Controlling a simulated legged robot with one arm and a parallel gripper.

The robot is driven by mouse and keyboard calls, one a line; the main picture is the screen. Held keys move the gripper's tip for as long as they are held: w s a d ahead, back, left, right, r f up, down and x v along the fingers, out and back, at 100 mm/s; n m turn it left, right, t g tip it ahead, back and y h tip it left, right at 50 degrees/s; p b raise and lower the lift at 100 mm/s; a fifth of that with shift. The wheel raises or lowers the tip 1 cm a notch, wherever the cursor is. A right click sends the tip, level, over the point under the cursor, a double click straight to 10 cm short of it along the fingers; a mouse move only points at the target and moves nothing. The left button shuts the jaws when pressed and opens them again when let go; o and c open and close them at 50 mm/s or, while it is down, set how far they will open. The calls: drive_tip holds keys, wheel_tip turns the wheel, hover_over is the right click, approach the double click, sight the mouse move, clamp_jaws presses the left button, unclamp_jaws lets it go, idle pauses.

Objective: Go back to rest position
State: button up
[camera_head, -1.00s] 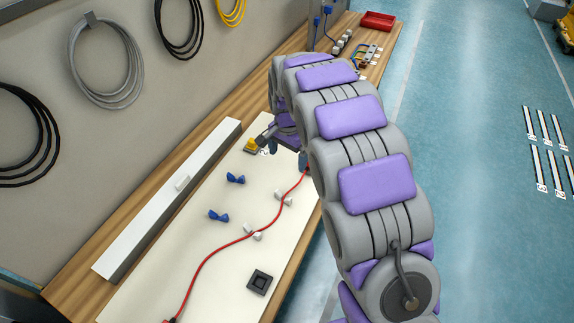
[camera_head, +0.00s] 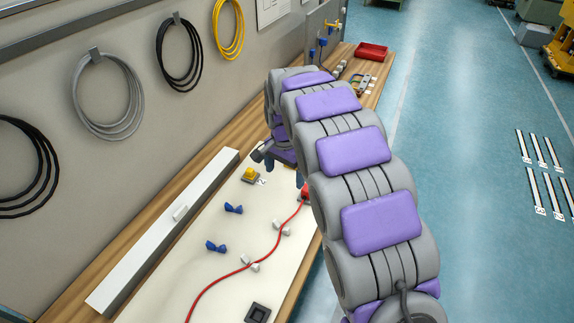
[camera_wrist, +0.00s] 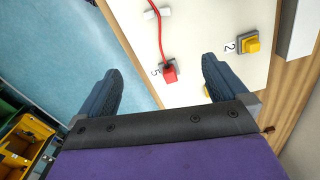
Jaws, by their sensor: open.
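My gripper (camera_wrist: 160,95) is open and empty in the wrist view, its two dark blue fingers wide apart above the edge of the white board (camera_wrist: 205,30). A red plug (camera_wrist: 170,73) at the end of a red cable (camera_wrist: 160,32) sits by the mark 5 and shows between the fingers, apart from both. In the head view my gripper (camera_head: 281,168) is partly hidden by my purple and grey arm, over the far part of the board. The red cable (camera_head: 246,262) runs along the board there.
Blue clips (camera_head: 233,208), white clips (camera_head: 281,228) and a yellow button (camera_head: 249,174) stand on the board. A long white bar (camera_head: 165,232) lies along its left. A red tray (camera_head: 371,51) is at the bench's far end.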

drive_tip(key=shift+d, duration=0.1)
drive_tip(key=s+d+r+n, duration=0.1)
drive_tip(key=s+d+r, duration=0.2)
drive_tip(key=s+d, duration=0.45)
drive_tip(key=s+d+r+n+g, duration=0.1)
drive_tip(key=s+d+r+n, duration=0.2)
drive_tip(key=s, duration=0.8)
drive_tip(key=s+d+r, duration=0.2)
drive_tip(key=s+d, duration=0.5)
drive_tip(key=s, duration=0.2)
drive_tip(key=s+d+f+n, duration=0.2)
drive_tip(key=s, duration=1)
drive_tip(key=shift+s+g, duration=0.35)
drive_tip(key=shift+g, duration=0.05)
